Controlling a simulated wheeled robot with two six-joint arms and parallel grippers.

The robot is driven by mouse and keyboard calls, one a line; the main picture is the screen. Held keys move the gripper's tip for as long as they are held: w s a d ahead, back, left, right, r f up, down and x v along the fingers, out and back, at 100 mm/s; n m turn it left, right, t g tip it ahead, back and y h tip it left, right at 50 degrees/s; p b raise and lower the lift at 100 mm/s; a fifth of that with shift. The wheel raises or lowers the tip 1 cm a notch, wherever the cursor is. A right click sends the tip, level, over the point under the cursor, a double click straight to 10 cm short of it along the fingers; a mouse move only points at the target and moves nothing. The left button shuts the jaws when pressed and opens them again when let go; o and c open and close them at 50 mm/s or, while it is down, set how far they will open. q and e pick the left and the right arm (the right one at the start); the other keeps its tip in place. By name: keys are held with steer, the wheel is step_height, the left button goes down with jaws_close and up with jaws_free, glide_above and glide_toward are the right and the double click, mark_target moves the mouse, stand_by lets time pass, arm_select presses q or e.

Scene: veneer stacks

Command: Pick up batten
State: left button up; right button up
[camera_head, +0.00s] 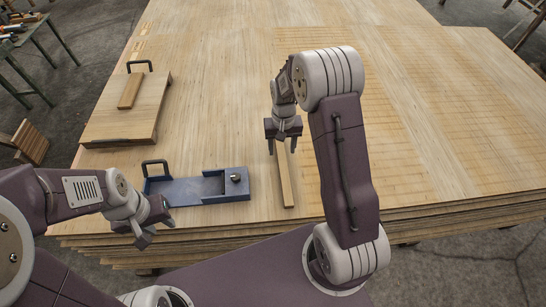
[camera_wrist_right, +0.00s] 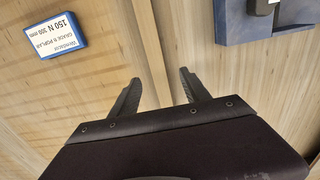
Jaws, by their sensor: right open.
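The batten (camera_head: 285,182) is a narrow, light wooden strip lying on the veneer stack (camera_head: 430,110), to the right of a blue tray. My right gripper (camera_head: 282,147) is open above the far end of the batten, pointing down. In the right wrist view the batten (camera_wrist_right: 150,48) runs down between the two open fingers (camera_wrist_right: 160,92), and part of it is hidden behind the gripper body. I cannot tell exactly how high the fingers are above it. My left gripper (camera_head: 155,232) hangs at the front left edge of the stack, its fingers apart and empty.
The blue tray (camera_head: 190,190) with a black handle and a round knob sits left of the batten. A wooden board (camera_head: 105,122) with a handle carries a small wood block (camera_head: 131,90). A blue-and-white label block (camera_wrist_right: 56,37) shows in the wrist view. The stack's right side is clear.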

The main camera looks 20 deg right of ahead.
mark_target(283, 165)
steer(key=shift+s+d+r, duration=0.1)
steer(key=shift+d, duration=0.05)
steer(key=shift+s+f, duration=0.25)
steer(key=shift+s, duration=0.25)
steer(key=shift+s+f, duration=0.25)
steer(key=shift+s, duration=0.25)
steer(key=shift+w+f+b, duration=0.15)
steer(key=shift+w+f, duration=0.05)
steer(key=shift+f, duration=0.4)
steer(key=shift+w+f+b, duration=0.15)
steer(key=shift+f, duration=0.45)
steer(key=shift+w+f, duration=0.15)
steer(key=shift+f, duration=0.1)
step_height(283, 165, down, 4)
steer(key=shift+b, duration=0.55)
steer(key=shift+w+f, duration=0.1)
steer(key=shift+f, duration=0.25)
steer(key=shift+c, duration=1.3)
arm_select(q)
steer(key=shift+s+f, duration=0.65)
steer(key=shift+s, duration=0.25)
arm_select(e)
jaws_close()
